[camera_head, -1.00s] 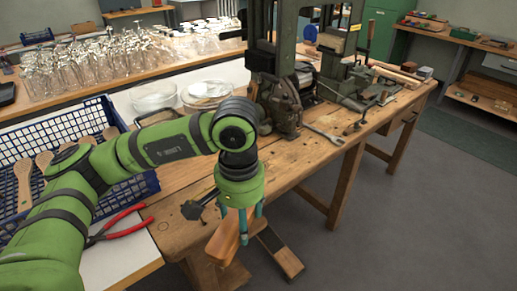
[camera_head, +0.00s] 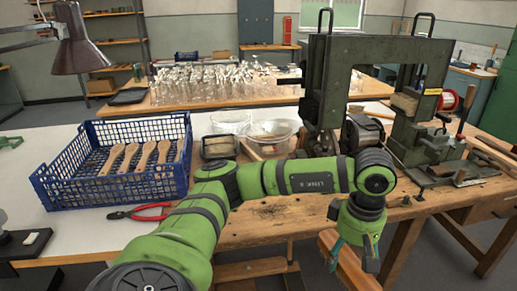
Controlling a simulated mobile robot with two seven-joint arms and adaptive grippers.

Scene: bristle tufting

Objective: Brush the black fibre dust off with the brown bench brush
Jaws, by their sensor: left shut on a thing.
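My left gripper (camera_head: 356,255) hangs in front of the wooden bench's (camera_head: 240,236) front edge, fingers pointing down. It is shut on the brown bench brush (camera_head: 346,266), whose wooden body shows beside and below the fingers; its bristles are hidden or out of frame. The black fibre dust (camera_head: 270,210) appears as a dark, speckled patch on the bench top, left of the gripper and beyond my forearm's near side. The brush is apart from the dust. My right gripper is out of view.
A blue crate (camera_head: 60,190) with several wooden brush blanks stands at left. Red-handled pliers (camera_head: 140,212) lie before it. Clear dishes (camera_head: 272,131) and a green machine (camera_head: 328,90) stand behind my arm. A lamp (camera_head: 80,45) overhangs at upper left.

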